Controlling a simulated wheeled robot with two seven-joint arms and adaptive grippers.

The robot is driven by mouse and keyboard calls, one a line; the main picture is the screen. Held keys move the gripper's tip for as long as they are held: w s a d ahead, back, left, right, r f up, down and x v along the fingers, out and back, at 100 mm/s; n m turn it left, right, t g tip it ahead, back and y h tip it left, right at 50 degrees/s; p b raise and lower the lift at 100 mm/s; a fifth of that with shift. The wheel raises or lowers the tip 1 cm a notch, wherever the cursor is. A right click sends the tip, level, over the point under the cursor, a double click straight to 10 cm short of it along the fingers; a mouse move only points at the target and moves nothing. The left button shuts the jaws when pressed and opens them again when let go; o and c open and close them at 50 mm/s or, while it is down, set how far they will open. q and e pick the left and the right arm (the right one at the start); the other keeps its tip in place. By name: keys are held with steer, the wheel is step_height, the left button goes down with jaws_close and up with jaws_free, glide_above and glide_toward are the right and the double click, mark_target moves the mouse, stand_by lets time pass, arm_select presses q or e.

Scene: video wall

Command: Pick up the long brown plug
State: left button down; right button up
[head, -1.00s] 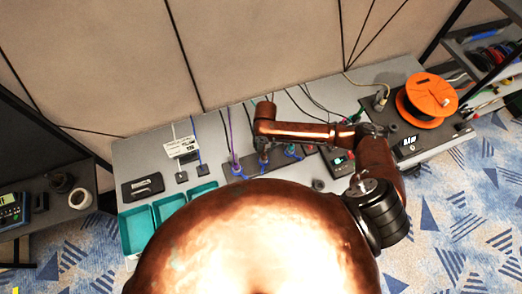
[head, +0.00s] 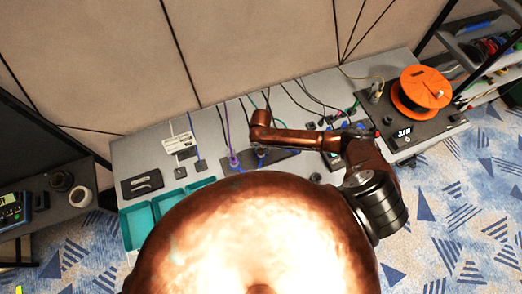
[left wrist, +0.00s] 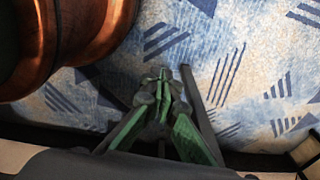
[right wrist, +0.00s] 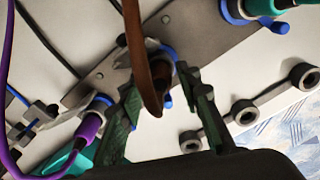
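The brown plug (right wrist: 161,70) stands in a grey strip on the bench, with its brown cable (right wrist: 136,35) rising in front of it in the right wrist view. My right gripper (right wrist: 160,82) is open, one green-lined finger on each side of the plug. Contact with the plug is not clear. In the head view my right gripper (head: 262,152) is small over the strip, and I cannot make out the brown plug there. My left gripper (left wrist: 160,77) points at the carpet, its fingertips together and nothing seen between them.
A purple plug (right wrist: 90,126) and cable are close on the left, with teal plugs nearby. Teal bins (head: 137,226) and an orange reel (head: 424,88) stand on the bench (head: 130,155).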

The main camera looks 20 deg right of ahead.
steer(key=c, duration=0.5)
jaws_close()
arm_select(q)
steer(key=shift+s, duration=0.7)
steer(key=shift+w, duration=0.1)
arm_select(e)
steer(key=shift+r, duration=0.1)
